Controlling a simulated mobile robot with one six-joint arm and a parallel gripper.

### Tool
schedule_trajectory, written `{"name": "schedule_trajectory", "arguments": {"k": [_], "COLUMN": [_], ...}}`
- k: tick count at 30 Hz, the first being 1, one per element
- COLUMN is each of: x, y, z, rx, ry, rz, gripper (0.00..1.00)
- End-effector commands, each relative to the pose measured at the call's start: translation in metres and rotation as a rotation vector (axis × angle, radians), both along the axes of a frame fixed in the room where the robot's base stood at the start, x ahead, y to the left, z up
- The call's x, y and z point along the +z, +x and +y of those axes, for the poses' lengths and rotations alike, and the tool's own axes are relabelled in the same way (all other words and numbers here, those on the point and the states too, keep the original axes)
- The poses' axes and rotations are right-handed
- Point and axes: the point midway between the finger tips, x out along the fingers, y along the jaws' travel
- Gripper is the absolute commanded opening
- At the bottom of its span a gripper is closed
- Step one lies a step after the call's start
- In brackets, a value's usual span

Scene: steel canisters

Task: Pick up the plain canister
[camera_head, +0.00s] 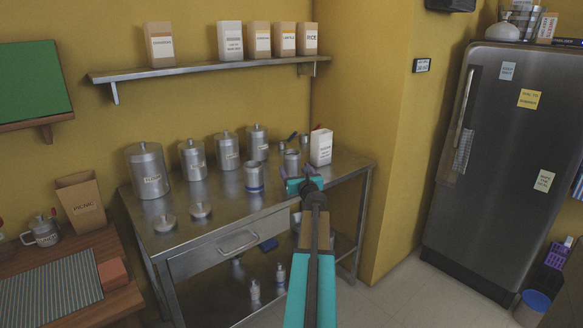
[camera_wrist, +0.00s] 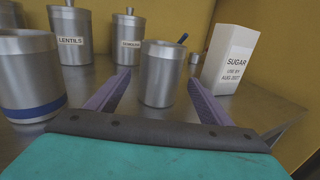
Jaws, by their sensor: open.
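The plain canister (camera_wrist: 162,62) is an open-topped steel cylinder with no band or label, upright on the steel table. In the head view it (camera_head: 292,160) stands just behind my gripper (camera_head: 297,184), its lower part partly hidden. In the wrist view my gripper (camera_wrist: 160,82) is open, with a purple finger on either side of the plain canister in the picture. No contact shows, and I cannot tell how far the tips reach along it. A similar steel canister with a blue band (camera_wrist: 30,85) stands to the left; it is also in the head view (camera_head: 254,176).
A white sugar carton (camera_wrist: 234,60) stands close on the right. Lidded, labelled canisters, including lentils (camera_wrist: 71,32), line the back of the steel table (camera_head: 222,207). Two loose lids (camera_head: 165,222) lie at the front left. A wall shelf (camera_head: 205,69) hangs above.

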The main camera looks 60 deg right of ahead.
Motion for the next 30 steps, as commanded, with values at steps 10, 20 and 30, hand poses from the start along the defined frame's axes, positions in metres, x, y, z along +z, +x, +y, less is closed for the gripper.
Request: {"name": "schedule_trajectory", "arguments": {"k": [10, 20, 30], "x": [0.000, 0.000, 0.001], "y": [0.002, 0.013, 0.034], "z": [0.000, -0.010, -0.030], "rx": [0.001, 0.003, 0.002], "ry": [0.000, 0.000, 0.000], "rz": [0.000, 0.000, 0.000], "gripper": [0.74, 0.74, 0.74]}}
